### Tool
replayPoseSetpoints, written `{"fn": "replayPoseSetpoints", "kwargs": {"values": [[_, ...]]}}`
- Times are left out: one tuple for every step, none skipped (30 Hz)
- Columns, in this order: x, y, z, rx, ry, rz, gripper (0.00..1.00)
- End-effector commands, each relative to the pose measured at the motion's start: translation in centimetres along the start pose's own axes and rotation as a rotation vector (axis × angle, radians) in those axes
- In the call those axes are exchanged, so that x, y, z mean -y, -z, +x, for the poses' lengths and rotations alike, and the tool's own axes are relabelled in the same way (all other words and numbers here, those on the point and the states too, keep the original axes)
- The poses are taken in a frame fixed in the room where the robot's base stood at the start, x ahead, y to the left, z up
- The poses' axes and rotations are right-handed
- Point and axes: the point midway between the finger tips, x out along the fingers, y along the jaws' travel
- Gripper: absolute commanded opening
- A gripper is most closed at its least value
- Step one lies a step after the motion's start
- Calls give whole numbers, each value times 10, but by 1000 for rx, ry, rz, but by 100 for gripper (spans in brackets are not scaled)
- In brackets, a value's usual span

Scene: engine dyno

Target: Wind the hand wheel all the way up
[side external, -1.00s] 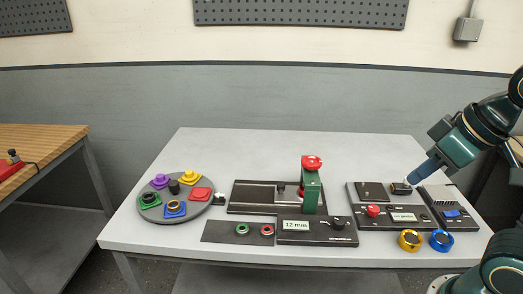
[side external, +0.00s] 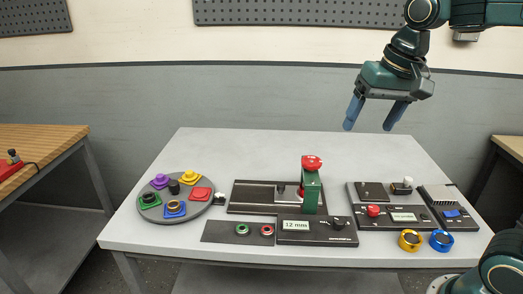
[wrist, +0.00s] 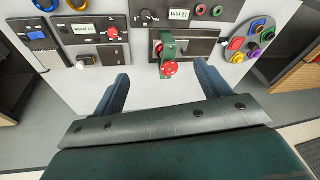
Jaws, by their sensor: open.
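In the wrist view, the red wheel (wrist: 170,69) and green stand (wrist: 168,46) lie ahead between my fingers. A display (side external: 296,225) in front of the stand reads "12 mm", with a black knob (side external: 338,224) beside it. My gripper (side external: 368,128) is open and empty, fingers pointing down, above and to the right of the wheel and clear of it. It also shows in the wrist view (wrist: 163,82).
A round grey tray (side external: 196,210) with several coloured pieces is at left. The table's back is clear.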

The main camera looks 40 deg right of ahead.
Motion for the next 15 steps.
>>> {"fn": "replayPoseSetpoints", "kwargs": {"values": [[3, 12, 3, 17, -10, 39, 76], [5, 18, 4, 26, -15, 61, 76], [7, 26, 7, 36, -22, 92, 76], [8, 32, 8, 44, -28, 116, 76], [10, 38, 10, 53, -33, 139, 76], [12, 46, 13, 62, -41, 170, 76], [13, 52, 16, 70, -47, 193, 76], [14, 58, 18, 79, -54, 217, 76], [16, 66, 21, 88, -62, 248, 76], [17, 72, 24, 95, -68, 271, 76], [18, 78, 27, 104, -75, 295, 76], [19, 85, 32, 113, -84, 325, 76], [20, 91, 35, 120, -90, 348, 76], [21, 96, 38, 127, -98, 372, 76], [22, 104, 43, 136, -107, 403, 76]]}}
